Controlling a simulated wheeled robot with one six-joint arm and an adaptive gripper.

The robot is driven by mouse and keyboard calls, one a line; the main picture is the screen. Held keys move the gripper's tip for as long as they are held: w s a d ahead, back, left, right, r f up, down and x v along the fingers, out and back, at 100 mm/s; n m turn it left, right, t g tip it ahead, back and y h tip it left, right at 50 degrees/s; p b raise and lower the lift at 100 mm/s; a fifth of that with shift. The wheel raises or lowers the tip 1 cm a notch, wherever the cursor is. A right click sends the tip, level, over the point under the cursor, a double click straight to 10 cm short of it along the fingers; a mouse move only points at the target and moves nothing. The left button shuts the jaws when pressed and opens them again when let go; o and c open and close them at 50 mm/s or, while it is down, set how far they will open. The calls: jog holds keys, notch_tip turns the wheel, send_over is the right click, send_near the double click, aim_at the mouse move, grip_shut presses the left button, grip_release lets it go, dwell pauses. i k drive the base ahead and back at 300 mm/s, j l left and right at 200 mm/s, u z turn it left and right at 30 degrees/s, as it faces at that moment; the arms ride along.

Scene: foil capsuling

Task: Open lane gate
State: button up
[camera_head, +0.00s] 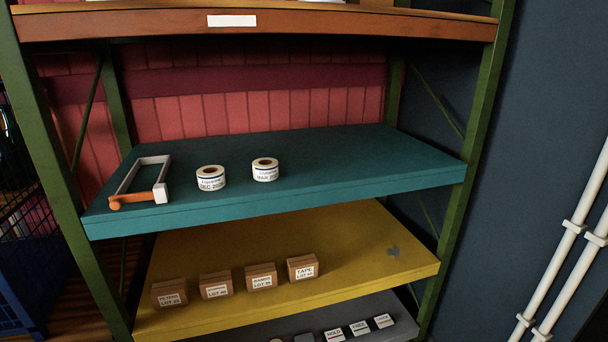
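A small white lane frame (127,177) lies at the left end of the teal shelf (330,165). An orange bar (132,199) with a rounded knob at its left end runs across the frame's front end, up to a white block at the right corner. This bar looks like the lane gate, and it appears to lie across the opening. The lane looks empty inside. My gripper is not in view.
Two label rolls (210,178) (265,170) stand right of the lane; the teal shelf's right half is clear. The yellow shelf (330,240) below holds several small labelled boxes. Green posts (65,165) flank the shelves, with an orange-edged shelf (330,22) above. White pipes (573,255) run at right.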

aim_at(116, 201)
jog(key=u, duration=0.45)
jog(key=l+u, duration=0.25)
jog(key=l, duration=0.7)
jog(key=k+l+u, duration=0.2)
jog(key=l, duration=0.8)
jog(key=i+j, duration=0.1)
jog(key=j, duration=0.35)
jog(key=i+j, duration=0.1)
jog(key=j, duration=0.3)
